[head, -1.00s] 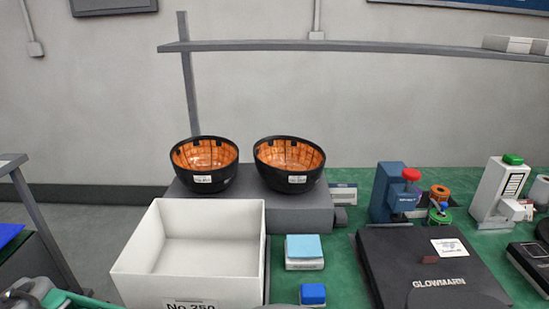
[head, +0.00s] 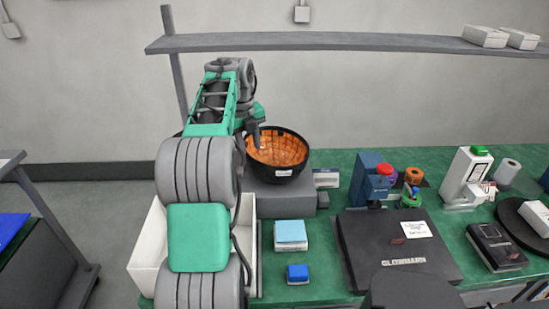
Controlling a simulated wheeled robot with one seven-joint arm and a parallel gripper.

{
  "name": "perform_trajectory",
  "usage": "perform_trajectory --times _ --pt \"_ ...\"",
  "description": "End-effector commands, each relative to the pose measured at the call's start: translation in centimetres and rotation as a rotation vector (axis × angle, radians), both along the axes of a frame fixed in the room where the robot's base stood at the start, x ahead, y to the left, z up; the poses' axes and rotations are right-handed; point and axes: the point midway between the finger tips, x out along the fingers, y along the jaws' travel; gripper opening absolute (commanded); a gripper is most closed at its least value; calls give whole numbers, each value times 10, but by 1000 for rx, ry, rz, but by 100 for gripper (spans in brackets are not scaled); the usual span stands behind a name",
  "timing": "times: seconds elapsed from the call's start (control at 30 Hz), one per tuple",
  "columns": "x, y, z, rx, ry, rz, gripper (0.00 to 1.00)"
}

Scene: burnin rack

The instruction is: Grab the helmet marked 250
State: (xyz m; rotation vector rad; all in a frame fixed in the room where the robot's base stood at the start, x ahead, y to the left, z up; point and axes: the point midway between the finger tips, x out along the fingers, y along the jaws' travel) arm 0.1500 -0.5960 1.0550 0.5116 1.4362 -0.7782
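A round black helmet (head: 283,158) with an orange inner lining sits open side up on the grey block. It has a small white label whose print is too small to read. My gripper (head: 256,132) is at the left rim of this helmet; I cannot tell whether it touches it or whether its fingers are open or shut. The second helmet, to the left, is almost wholly hidden behind my arm. The white open box (head: 145,262) stands in front, largely covered by my arm; its "No.250" label is hidden now.
The grey block (head: 285,203) stands on a green table (head: 325,240). A blue-topped box (head: 291,234), a small blue block (head: 297,273) and a black GLOWMARN case (head: 398,255) lie to the right. A long grey shelf (head: 350,41) runs above and behind.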

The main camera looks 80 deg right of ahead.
Motion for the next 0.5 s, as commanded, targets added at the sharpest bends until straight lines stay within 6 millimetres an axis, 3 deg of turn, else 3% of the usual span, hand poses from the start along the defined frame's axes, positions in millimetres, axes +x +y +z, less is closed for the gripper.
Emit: perform_trajectory --times 0.3,0.5 --pt "0 -9 -48 -1 1 3 35" --pt "1 -10 -51 -2 0 5 35"
